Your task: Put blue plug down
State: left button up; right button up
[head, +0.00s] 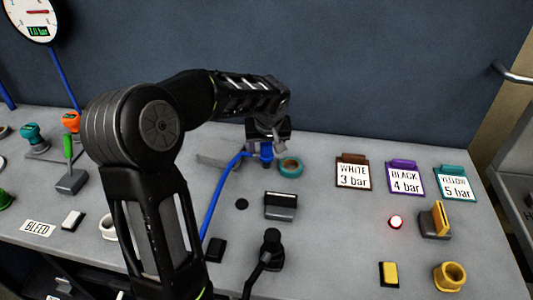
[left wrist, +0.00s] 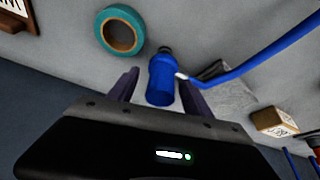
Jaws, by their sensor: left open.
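The blue plug (head: 266,152) stands at the end of a blue hose (head: 222,185) on the grey table, left of a teal tape ring (head: 290,167). My left gripper (head: 262,140) is over it, at the back of the table. In the left wrist view the plug (left wrist: 161,78) sits between the two fingers of my left gripper (left wrist: 158,88), which are open with gaps beside it. The hose (left wrist: 260,65) runs off to the upper right there. I cannot tell whether the plug touches the table. My right gripper is not in view.
The teal tape ring also shows in the left wrist view (left wrist: 119,32), close to the plug. A grey block (head: 219,158) lies left of the plug. A black-and-silver block (head: 280,206) is in front.

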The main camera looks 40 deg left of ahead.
pick_arm(q)
jog(key=shift+w+a+f, duration=0.1)
jog(key=shift+f, duration=0.3)
grip_shut()
dwell(0.7)
jog(key=shift+r, duration=0.1)
